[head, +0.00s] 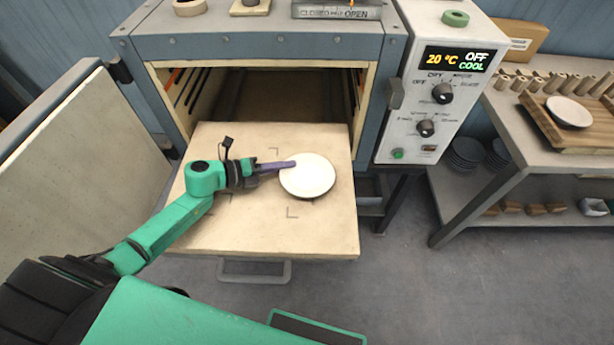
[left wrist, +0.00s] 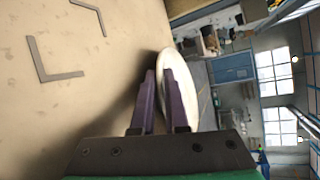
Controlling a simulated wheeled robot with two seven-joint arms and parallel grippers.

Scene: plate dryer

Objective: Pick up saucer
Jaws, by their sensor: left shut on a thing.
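A white saucer (head: 308,176) is over the pulled-out tray (head: 255,225) of the dryer in the head view. My left gripper (head: 291,164) has its purple fingers at the saucer's left edge and is shut on its rim. In the left wrist view the saucer (left wrist: 181,92) appears edge-on at the two purple fingers of the left gripper (left wrist: 158,75). Whether the saucer still touches the tray is hard to tell. My right gripper is not in view.
The dryer (head: 256,47) stands open behind the tray, its door (head: 75,160) swung left. Its control panel (head: 436,85) reads 20 °C, OFF, COOL. A table at right holds a wooden board (head: 560,128) with another white saucer (head: 569,112). Dark corner marks (head: 300,211) lie on the tray.

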